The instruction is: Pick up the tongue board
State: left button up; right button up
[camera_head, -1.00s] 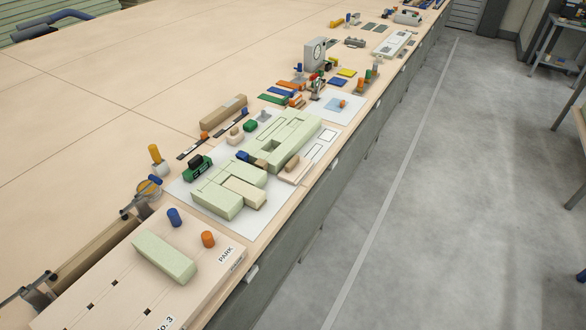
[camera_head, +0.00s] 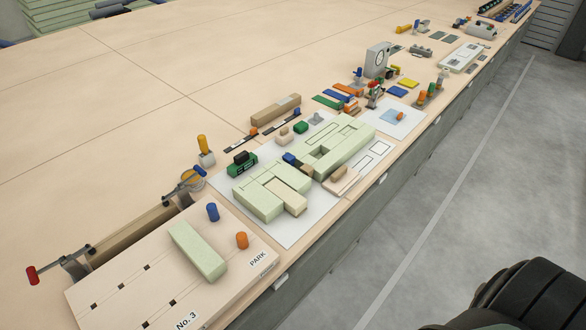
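Several pale green pieces lie on a white sheet (camera_head: 291,229) on the bench. A notched green piece (camera_head: 257,201) is at the near end, with a cream piece (camera_head: 293,201) set against its right side. A longer green piece with a cut-out (camera_head: 345,143) lies beyond. A separate pale green block (camera_head: 198,251) lies on the beige board marked PARK and No. 3 (camera_head: 150,272). I cannot tell for sure which of these is the tongue board. Neither of my grippers is in view.
A crank with a red knob (camera_head: 33,275) is at left. Dark links, probably my arm, fill the lower right. The bench's left side is clear.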

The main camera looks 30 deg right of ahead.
aim_at(344, 177)
jog(key=i+l+u, duration=0.15)
jog(key=l+u, duration=0.25)
jog(key=l, duration=0.5)
jog(key=l+u, duration=0.45)
jog(key=l, duration=0.5)
jog(key=k+l+u, duration=0.15)
jog(key=l+u, duration=0.25)
jog(key=l, duration=0.5)
